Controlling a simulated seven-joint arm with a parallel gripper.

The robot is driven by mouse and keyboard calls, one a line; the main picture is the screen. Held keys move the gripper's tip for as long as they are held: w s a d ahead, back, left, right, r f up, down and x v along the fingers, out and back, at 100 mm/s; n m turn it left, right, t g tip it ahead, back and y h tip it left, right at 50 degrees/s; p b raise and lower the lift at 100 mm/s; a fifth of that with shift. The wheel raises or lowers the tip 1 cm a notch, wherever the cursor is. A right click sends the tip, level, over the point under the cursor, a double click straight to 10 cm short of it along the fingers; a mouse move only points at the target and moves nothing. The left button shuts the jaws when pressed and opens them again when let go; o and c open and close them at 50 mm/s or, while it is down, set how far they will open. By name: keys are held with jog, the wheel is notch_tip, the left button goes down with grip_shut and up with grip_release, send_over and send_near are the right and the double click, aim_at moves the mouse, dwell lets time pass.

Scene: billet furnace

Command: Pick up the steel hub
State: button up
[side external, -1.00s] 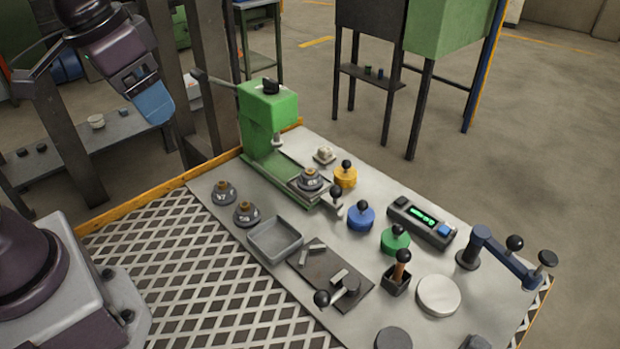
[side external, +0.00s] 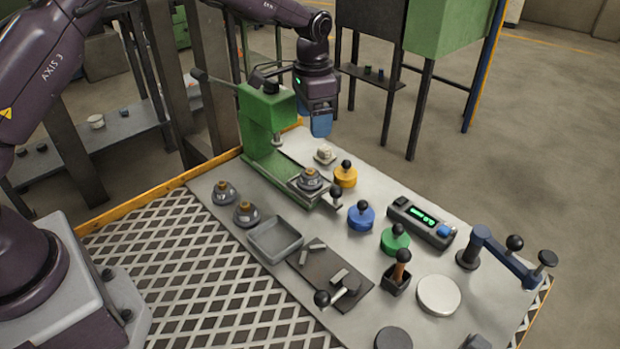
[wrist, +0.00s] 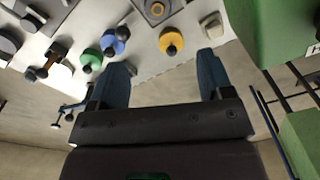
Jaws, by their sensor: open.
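Several grey metal hubs with brass-coloured centres are on the bench. One hub (side external: 311,179) sits on the plate of the green press (side external: 268,120); it also shows at the top of the wrist view (wrist: 157,9). Two more hubs, one farther back (side external: 224,192) and one nearer (side external: 246,213), stand on the bench left of the press plate. I cannot tell which one is meant. My gripper (side external: 321,125) is in the air behind and right of the press head, blue fingers down. In the wrist view my gripper (wrist: 164,66) is open and empty.
Yellow (side external: 345,177), blue (side external: 361,216) and green (side external: 396,240) knobbed discs stand right of the press. A grey tray (side external: 276,241), dark plate (side external: 345,290), display box (side external: 422,222) and blue clamp (side external: 505,258) are nearer. The press head and lever rise as obstacles.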

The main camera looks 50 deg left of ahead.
aim_at(310, 170)
jog(key=f, duration=1.3)
jog(key=shift+s+f, duration=0.1)
jog(key=shift+s, duration=0.25)
jog(key=c, duration=1.3)
